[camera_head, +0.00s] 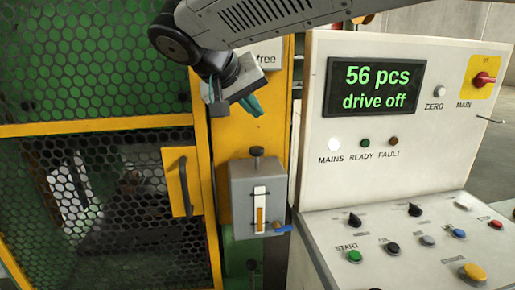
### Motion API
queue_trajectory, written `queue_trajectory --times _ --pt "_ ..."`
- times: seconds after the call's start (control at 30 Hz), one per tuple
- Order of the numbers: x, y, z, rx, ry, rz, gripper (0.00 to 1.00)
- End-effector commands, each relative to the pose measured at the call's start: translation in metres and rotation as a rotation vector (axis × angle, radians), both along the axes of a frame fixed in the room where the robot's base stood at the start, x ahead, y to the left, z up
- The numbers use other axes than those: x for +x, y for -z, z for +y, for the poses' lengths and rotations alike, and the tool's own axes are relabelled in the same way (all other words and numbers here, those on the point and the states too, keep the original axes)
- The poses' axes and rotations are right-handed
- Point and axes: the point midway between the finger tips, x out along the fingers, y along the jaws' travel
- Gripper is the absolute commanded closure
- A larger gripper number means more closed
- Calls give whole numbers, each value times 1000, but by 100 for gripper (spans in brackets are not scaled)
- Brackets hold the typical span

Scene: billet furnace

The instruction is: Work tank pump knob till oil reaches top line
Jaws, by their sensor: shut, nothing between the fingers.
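The oil tank (241,183) is a grey box on the yellow post, with a black pump knob (257,155) on a short stem on its top. A white sight window (259,195) on its front shows amber oil (260,219) in roughly its lower half. The level lines are too small to make out. My gripper (251,106) hangs from the arm above the tank, apart from the knob. Its teal fingertips are shut and empty.
A blue lever (283,229) sticks out at the tank's lower right. The control panel (318,140) stands close on the right; its display (374,88) reads "56 pcs drive off". A yellow-framed mesh guard with a black handle (184,183) fills the left.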

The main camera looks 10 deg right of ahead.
Motion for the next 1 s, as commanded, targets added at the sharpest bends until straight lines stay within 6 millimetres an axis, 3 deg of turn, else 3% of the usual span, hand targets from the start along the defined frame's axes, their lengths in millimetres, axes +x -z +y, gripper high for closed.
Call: queue_trajectory --times 0.2,0.4,1.0 --pt "0 31 0 -2 -1 2 100" --pt "0 48 0 0 0 1 100" --pt "0 54 0 0 -1 1 100"
